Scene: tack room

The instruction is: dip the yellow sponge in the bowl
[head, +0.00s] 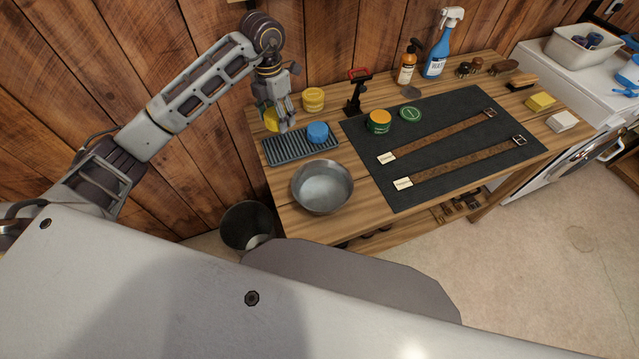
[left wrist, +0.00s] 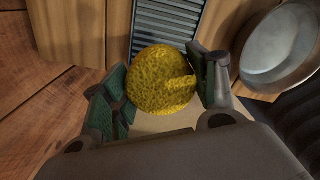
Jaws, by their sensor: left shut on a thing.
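The round yellow sponge (left wrist: 163,80) is between the fingers of my left gripper (left wrist: 165,88), which is shut on it. In the head view the sponge (head: 271,120) shows partly behind the left gripper (head: 281,124), above the left end of the grey ribbed rack. The metal bowl (head: 322,187) stands on the bench in front of the rack, to the right of and nearer than the gripper. Its inside looks pale. The bowl also shows at the upper right of the left wrist view (left wrist: 277,46). My right gripper is not in view.
A ribbed rack (head: 284,151) holds a blue round sponge (head: 317,132). A yellow jar (head: 313,98) and a black clamp-like tool with a red handle (head: 357,90) stand behind. A dark mat (head: 450,145) bears two straps and tins. A bin (head: 247,226) stands below the bench's left edge.

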